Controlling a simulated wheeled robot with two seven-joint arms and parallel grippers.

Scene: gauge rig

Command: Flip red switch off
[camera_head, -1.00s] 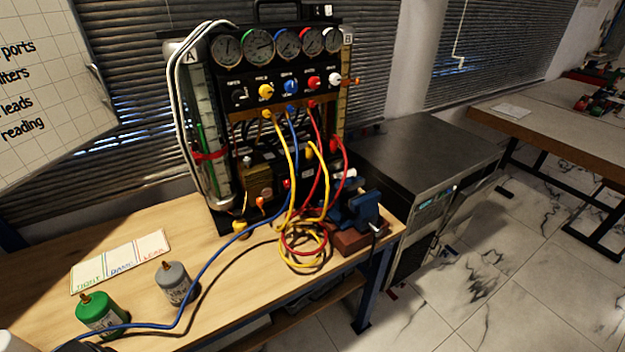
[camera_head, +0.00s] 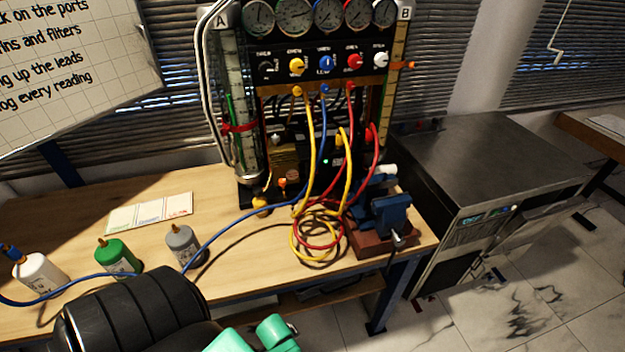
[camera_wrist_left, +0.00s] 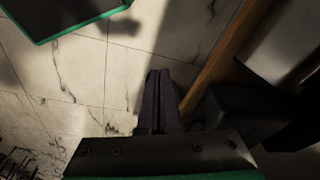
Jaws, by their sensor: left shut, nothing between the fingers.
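The gauge rig (camera_head: 330,140) stands at the back of the wooden bench. A red knob (camera_head: 354,62) sits in its row of coloured knobs under the gauges. I cannot make out a distinct red switch; hoses and shadow cover much of the rig's lower part. My left gripper (camera_wrist_left: 159,80) shows in the left wrist view, shut and empty. It points down over the tiled floor beside a wooden edge, apart from the rig. In the head view only black and teal parts of my arm show at the bottom. My right gripper is not in view.
Yellow, red and blue hoses loop onto the bench (camera_head: 85,245). A blue vise (camera_head: 392,212) sits at its right end. White (camera_head: 38,272), green (camera_head: 118,257) and grey (camera_head: 184,246) bottles stand at the left. A metal cabinet (camera_head: 480,150) stands to the right.

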